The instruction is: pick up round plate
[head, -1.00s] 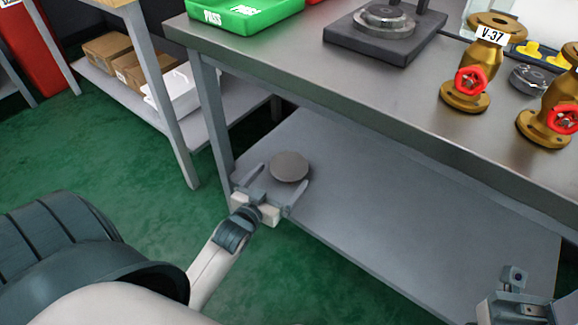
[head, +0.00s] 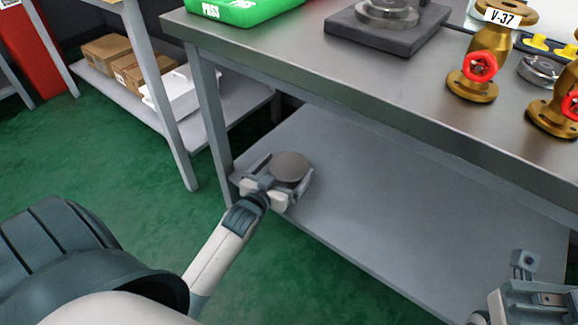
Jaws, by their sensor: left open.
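The round plate (head: 290,167) is a flat grey-brown disc at the left end of the workbench's lower shelf (head: 400,220). My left gripper (head: 284,172) reaches in from the front edge of the shelf. Its jaws are open, with one finger on each side of the plate. The plate hides part of the fingers, and I cannot tell whether they touch it. My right gripper (head: 524,268) shows only in part at the lower right, over the shelf's right end. I cannot make out the state of its jaws.
The bench top (head: 330,75) overhangs the shelf. On it are a green PASS tray (head: 240,10), a dark block with a metal disc (head: 388,30) and brass valves with red handwheels (head: 480,68). A bench leg (head: 210,115) stands left of the plate. The shelf's middle is clear.

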